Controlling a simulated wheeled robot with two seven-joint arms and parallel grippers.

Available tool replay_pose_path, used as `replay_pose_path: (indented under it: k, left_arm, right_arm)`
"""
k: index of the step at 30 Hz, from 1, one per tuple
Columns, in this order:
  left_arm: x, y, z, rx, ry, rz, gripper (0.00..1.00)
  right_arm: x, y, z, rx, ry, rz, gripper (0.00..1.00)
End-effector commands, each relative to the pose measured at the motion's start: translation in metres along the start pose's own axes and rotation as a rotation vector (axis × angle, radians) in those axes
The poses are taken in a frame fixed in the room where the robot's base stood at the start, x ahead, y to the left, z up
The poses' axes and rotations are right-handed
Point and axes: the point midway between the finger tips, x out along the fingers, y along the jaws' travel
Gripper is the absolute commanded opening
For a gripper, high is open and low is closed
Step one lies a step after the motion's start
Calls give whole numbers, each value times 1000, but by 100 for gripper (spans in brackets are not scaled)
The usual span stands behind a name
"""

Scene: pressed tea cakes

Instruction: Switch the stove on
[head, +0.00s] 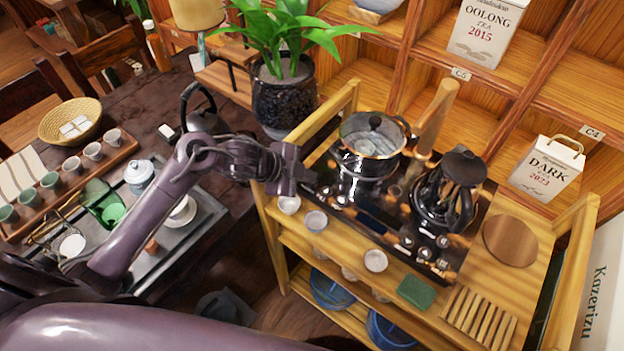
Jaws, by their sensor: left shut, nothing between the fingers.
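The stove is a dark, glossy cooktop (376,222) on a wooden cart, with several small round knobs (424,254) along its front edge. A lidded glass-and-steel pot (368,160) stands on its left part and a dark kettle with a black handle (445,195) on its right part. My left gripper (308,180) is shut and empty at the stove's left end, beside the pot. I cannot tell whether it touches anything. Whether the stove is on cannot be told. My right gripper is not in view.
Small cups (375,260), a green block (416,292) and a slatted wooden rack (480,315) sit along the cart's front. A round wooden board (510,240) lies right of the stove. A potted plant (284,100) stands behind my left forearm. A tea table is at left.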

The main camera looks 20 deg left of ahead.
Motion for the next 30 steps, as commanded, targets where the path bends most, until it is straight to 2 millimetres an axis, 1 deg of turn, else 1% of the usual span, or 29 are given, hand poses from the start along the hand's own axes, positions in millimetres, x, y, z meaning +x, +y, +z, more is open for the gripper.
replay_pose_path:
  k: [1,2,15,18,30]
  left_arm:
    - [0,5,-2,-4,3,13,0]
    - [-1,3,-4,-3,3,13,0]
    - [-34,-24,-26,1,1,2,0]
    - [-36,-26,-27,2,2,1,0]
    - [-35,-26,-26,2,1,-1,0]
  right_arm:
    - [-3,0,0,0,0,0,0]
    - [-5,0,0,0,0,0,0]
    - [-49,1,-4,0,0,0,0]
    - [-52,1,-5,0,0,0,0]
    - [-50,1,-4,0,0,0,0]
